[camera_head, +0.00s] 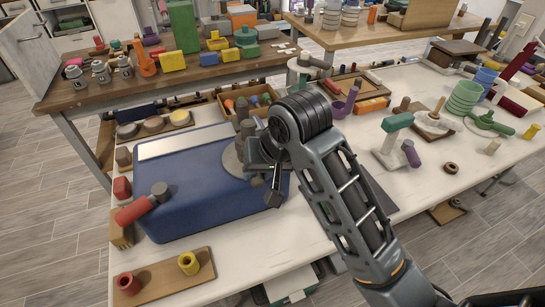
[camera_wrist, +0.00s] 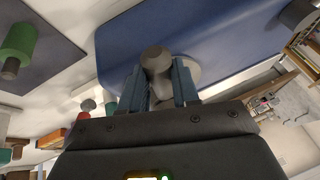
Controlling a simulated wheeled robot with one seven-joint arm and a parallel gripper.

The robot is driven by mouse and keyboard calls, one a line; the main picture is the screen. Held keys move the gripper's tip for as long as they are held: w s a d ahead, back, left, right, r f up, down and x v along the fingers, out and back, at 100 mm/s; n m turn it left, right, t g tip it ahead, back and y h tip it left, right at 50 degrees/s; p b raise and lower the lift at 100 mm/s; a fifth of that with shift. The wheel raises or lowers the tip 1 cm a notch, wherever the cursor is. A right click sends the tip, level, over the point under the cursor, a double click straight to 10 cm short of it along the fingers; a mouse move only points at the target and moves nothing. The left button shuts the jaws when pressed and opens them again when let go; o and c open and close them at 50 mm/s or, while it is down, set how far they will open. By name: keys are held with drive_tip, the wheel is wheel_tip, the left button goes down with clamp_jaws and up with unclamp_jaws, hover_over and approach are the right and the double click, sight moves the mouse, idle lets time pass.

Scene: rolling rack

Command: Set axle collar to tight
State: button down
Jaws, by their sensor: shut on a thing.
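A grey round-headed knob (camera_wrist: 156,57), which looks like the axle collar, stands on a round grey base plate (camera_wrist: 193,70) on the blue housing (camera_wrist: 225,28). My gripper (camera_wrist: 158,78) has its two dark blue fingers either side of the knob, shut on it. In the head view, the blue housing (camera_head: 205,205) lies on the white table, and the grey base plate (camera_head: 233,163) is at its right end. My gripper (camera_head: 258,160) is beside that plate; my arm and wrist hide much of the knob there. No tight or loose marking is readable.
A red cylinder with a grey end (camera_head: 140,205) lies at the housing's left. A wooden board with red and yellow collars (camera_head: 165,275) is at the front left. An open box of small parts (camera_head: 247,98) stands behind.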

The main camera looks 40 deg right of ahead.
drive_tip(key=shift+a, duration=0.1)
idle(0.5)
drive_tip(key=c, duration=0.8)
unclamp_jaws()
drive_tip(key=v, duration=0.7)
drive_tip(key=shift+s+r, duration=0.1)
drive_tip(key=shift+r, duration=0.3)
